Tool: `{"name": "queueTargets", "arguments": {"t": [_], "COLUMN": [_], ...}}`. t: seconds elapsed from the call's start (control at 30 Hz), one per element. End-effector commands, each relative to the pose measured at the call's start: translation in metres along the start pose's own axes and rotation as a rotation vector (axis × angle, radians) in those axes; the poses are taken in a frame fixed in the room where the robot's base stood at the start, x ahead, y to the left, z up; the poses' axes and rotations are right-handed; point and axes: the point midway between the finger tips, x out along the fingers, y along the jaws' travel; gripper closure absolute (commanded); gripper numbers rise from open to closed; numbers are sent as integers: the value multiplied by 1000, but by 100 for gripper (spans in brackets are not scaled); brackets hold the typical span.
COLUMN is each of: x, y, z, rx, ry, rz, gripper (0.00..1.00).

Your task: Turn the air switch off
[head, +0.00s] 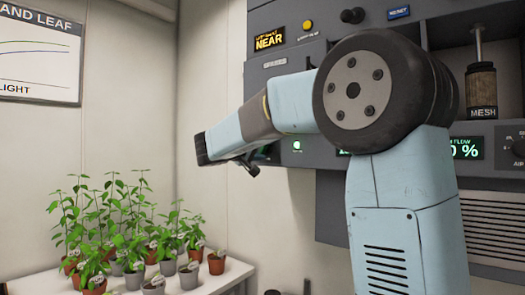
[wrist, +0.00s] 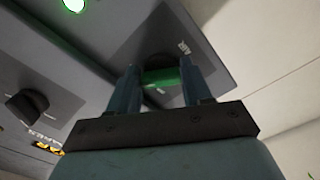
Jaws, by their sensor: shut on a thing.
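In the wrist view my gripper (wrist: 160,80) is shut on a green switch handle (wrist: 161,77), which lies between its two fingers. A dark round part sits behind the handle on the grey panel, with a small white label (wrist: 184,48) beside it, too blurred to read surely. The handle's exact angle is hard to tell. In the head view my arm covers this part of the panel, and the switch and the fingertips do not show clearly.
The grey control panel (head: 285,65) carries a lit green lamp (head: 297,146), a yellow button (head: 308,25), a black knob (head: 352,15) and a MESH cylinder (head: 482,92). Potted seedlings (head: 130,235) stand on a white table (head: 238,272) at lower left.

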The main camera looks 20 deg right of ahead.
Motion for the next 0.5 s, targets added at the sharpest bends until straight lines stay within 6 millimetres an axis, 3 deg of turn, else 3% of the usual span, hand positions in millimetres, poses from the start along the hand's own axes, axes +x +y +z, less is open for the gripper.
{"name": "queueTargets", "arguments": {"t": [0.5], "x": [-1], "y": [-3], "z": [0], "rx": [-492], "ry": [1], "rz": [-7], "gripper": [81]}}
